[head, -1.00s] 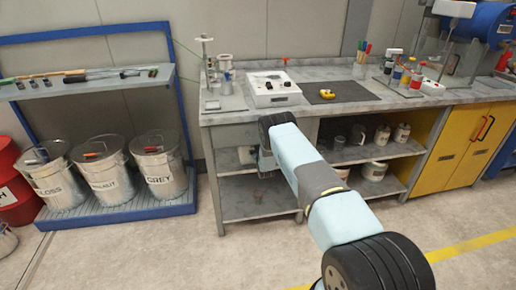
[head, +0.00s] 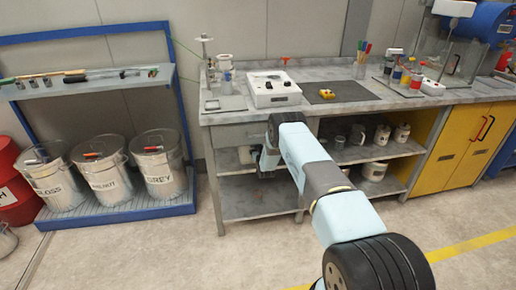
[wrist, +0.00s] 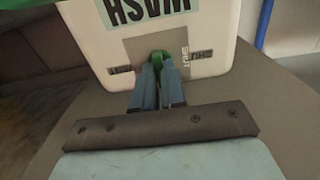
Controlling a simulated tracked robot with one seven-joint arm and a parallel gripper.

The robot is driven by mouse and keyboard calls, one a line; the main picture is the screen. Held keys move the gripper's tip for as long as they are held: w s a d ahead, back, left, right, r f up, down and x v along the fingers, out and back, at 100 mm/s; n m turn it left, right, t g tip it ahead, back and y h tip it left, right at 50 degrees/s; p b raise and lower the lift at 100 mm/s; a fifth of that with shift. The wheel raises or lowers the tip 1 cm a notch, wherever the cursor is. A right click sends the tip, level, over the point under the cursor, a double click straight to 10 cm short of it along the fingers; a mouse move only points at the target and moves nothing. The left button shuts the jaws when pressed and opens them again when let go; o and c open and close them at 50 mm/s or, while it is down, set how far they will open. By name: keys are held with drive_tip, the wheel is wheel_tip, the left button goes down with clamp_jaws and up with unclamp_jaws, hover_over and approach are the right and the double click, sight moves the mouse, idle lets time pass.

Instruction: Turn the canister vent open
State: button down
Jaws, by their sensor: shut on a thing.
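In the wrist view a white canister (wrist: 208,20) shows large dark lettering on a pale green label, upside down, reading WASH. On its face is a grey plate (wrist: 137,48) with a green vent knob (wrist: 158,55). A marking reading SHUT lies to the right of the knob; the marking on the left is too blurred to read. My gripper (wrist: 160,66) is shut on the green knob, with a finger on either side, and hides its lower part.
The workbench (head: 240,116) carries a white control box (head: 273,91), a dark mat (head: 338,91) and bottles. Cans stand on its shelf to the right of my arm. A blue rack (head: 120,210) with several paint buckets stands at the left. The floor in front is clear.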

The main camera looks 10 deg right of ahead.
drive_tip(key=shift+s+f, duration=0.15)
drive_tip(key=shift+f, duration=0.2)
drive_tip(key=c, duration=1.4)
unclamp_jaws()
drive_tip(key=shift+c, duration=0.2)
drive_tip(key=shift+o, duration=1.2)
drive_tip(key=shift+r, duration=0.25)
drive_tip(key=s, duration=1.3)
drive_tip(key=shift+s, duration=0.25)
drive_tip(key=shift+s+f, duration=0.1)
drive_tip(key=shift+f, duration=0.05)
